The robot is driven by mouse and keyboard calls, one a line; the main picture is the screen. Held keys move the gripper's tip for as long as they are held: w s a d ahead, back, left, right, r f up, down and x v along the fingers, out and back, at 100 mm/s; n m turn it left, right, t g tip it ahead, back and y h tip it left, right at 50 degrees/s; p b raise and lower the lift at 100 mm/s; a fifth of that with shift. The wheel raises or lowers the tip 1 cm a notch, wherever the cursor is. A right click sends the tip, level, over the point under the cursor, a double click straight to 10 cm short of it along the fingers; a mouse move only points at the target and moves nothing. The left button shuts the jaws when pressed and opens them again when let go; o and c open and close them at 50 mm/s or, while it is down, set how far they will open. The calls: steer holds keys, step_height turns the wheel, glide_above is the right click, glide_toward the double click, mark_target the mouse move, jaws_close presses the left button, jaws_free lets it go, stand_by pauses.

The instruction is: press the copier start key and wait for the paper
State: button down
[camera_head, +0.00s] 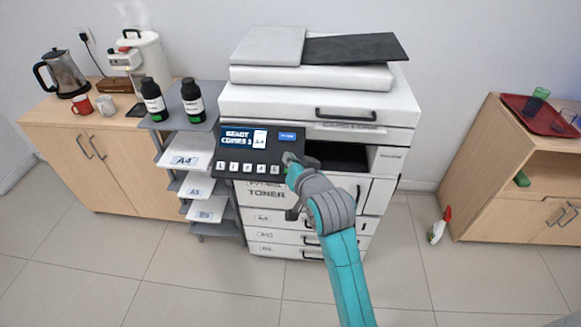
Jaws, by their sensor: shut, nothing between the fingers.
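The white copier (320,103) stands against the wall in the middle. Its dark control panel (232,150) faces me, with a lit screen (240,137) that appears to read READY, COPIES 3 and A4. A row of pale keys (247,168) runs along the panel's lower edge. A little green shows at the panel's right end, mostly hidden by my gripper. My gripper (289,160) is shut and empty, with its tip at the panel's right end; I cannot tell whether it touches. The dark output slot (337,155) shows no paper.
A paper rack (172,131) with labelled A4, A3 and other stacks stands left of the copier, with two toner bottles (193,100) on top. A cabinet (92,135) is at left. A shelf unit (484,160) is at right. A red-and-white spray bottle (439,226) stands on the floor.

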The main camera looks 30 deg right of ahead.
steer(key=shift+w+d+f, duration=0.3)
steer(key=shift+w+f, duration=0.1)
steer(key=shift+f, duration=0.35)
steer(key=shift+w+d+f, duration=0.25)
steer(key=shift+w+f, duration=0.1)
steer(key=shift+f, duration=0.45)
steer(key=shift+w+d+f, duration=0.3)
steer(key=shift+w+f, duration=0.1)
steer(key=shift+f, duration=0.35)
steer(key=shift+w+f, duration=0.1)
steer(key=shift+f, duration=0.05)
steer(key=shift+d+f, duration=0.1)
steer(key=shift+f, duration=0.05)
steer(key=shift+w+d+f, duration=0.15)
steer(key=shift+w+f, duration=0.1)
steer(key=shift+f, duration=0.15)
stand_by(0.8)
steer(key=shift+r, duration=0.1)
steer(key=shift+s+a+r, duration=0.25)
steer(key=shift+s+r, duration=0.1)
steer(key=shift+r, duration=0.3)
steer(key=r, duration=0.1)
steer(key=s+a+r, duration=0.1)
steer(key=s+r, duration=0.1)
steer(key=r, duration=0.1)
steer(key=shift+s+a+r, duration=0.1)
steer(key=shift+a, duration=0.2)
